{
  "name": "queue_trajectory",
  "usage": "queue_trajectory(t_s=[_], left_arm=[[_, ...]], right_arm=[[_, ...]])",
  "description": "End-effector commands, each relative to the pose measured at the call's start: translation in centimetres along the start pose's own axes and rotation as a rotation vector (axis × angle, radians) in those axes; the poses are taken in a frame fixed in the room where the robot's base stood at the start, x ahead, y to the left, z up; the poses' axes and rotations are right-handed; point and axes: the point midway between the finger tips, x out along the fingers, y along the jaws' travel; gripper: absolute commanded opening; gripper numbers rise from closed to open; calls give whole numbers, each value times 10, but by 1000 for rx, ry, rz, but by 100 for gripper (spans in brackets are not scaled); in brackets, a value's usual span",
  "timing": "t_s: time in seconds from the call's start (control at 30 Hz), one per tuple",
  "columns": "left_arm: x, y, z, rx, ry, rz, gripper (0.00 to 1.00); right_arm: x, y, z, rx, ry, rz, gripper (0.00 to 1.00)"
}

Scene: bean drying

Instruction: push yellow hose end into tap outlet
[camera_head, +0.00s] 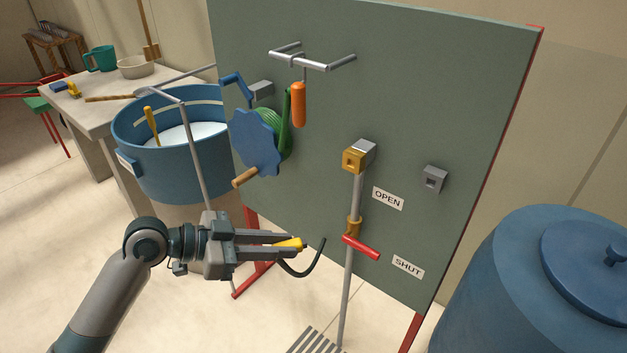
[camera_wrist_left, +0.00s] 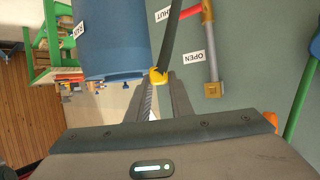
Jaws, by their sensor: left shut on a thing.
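My left gripper (camera_head: 296,245) is shut on the yellow hose end (camera_head: 287,243), in front of the board's lower left part. A dark hose (camera_head: 310,268) curves down and then up from the gripper. In the left wrist view the yellow hose end (camera_wrist_left: 158,77) sits between the fingertips (camera_wrist_left: 163,92). The tap has a brass square block (camera_head: 353,160) with a dark square opening, on top of a grey pipe (camera_head: 354,195). The red handle (camera_head: 361,247) crosses the pipe lower down. The hose end is apart from the tap, lower and to its left. My right gripper is not in view.
The green board (camera_head: 330,110) carries OPEN (camera_head: 388,198) and SHUT (camera_head: 408,267) labels, a grey socket (camera_head: 434,180), a blue wheel (camera_head: 255,143) and an orange handle (camera_head: 298,105). A blue lidded barrel (camera_head: 530,290) stands right. A blue tub (camera_head: 165,175) stands behind left.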

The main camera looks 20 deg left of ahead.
Motion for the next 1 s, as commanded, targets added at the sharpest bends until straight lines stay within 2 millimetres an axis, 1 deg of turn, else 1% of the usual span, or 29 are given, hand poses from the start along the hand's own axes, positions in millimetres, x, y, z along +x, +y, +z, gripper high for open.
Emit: queue_trajectory(t_s=[0.17, 0.4, 0.67, 0.87, 1.0], left_arm=[[0, 0, 0, 0, 0, 0, 0], [0, 0, 0, 0, 0, 0, 0], [4, -3, -5, -48, 1, -8, 0], [13, -12, -15, -183, 8, -26, 0], [22, -20, -25, -339, 25, -33, 0]], right_arm=[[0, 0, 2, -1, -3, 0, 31], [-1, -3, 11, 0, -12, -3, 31], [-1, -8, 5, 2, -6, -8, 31], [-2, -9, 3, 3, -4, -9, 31], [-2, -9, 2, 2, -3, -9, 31]])
